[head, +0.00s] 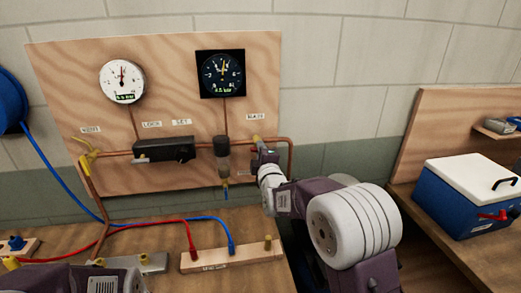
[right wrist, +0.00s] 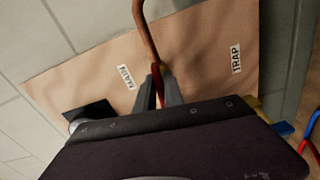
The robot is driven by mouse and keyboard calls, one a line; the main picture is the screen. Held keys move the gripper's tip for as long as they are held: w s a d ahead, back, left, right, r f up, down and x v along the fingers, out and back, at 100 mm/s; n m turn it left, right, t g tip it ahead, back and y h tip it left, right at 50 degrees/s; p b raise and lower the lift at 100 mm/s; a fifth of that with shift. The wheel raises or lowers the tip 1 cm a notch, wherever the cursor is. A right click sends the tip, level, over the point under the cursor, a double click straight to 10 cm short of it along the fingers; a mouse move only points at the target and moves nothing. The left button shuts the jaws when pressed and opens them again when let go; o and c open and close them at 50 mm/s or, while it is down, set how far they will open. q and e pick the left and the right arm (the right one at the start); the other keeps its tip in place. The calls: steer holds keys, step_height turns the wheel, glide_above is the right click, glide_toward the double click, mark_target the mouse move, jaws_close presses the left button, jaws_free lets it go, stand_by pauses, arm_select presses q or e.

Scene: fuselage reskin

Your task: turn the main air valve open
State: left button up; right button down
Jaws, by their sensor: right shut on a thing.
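The main air valve (head: 257,139) sits on the copper pipe at the right of the wooden panel, below its name label (head: 255,117). A yellowish part of it shows in the head view; my right gripper (head: 262,153) covers the rest. In the right wrist view my right gripper (right wrist: 158,90) is shut on the valve's narrow red handle (right wrist: 157,76), beside the main label (right wrist: 126,76). The handle's exact angle is hard to tell. My left gripper is not in view; only part of my left arm shows at the bottom left.
The panel (head: 60,75) carries a white gauge (head: 122,82), a black gauge (head: 222,74), a black regulator block (head: 165,149) and a yellow vent valve (head: 87,155). Red and blue hoses reach a wooden strip (head: 210,262) below. A blue cooler (head: 465,195) stands at right.

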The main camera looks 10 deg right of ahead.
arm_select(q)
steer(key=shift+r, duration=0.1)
arm_select(e)
steer(key=shift+f+n, duration=0.15)
steer(key=shift+n, duration=0.45)
steer(key=shift+f, duration=0.1)
steer(key=c, duration=1.5)
jaws_free()
steer(key=shift+a, duration=0.1)
steer(key=shift+s+r, duration=0.1)
steer(key=shift+r, duration=0.1)
steer(key=shift+s, duration=0.2)
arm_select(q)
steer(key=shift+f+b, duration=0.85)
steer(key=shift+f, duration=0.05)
arm_select(e)
steer(key=s, duration=0.8)
steer(key=shift+s, duration=0.3)
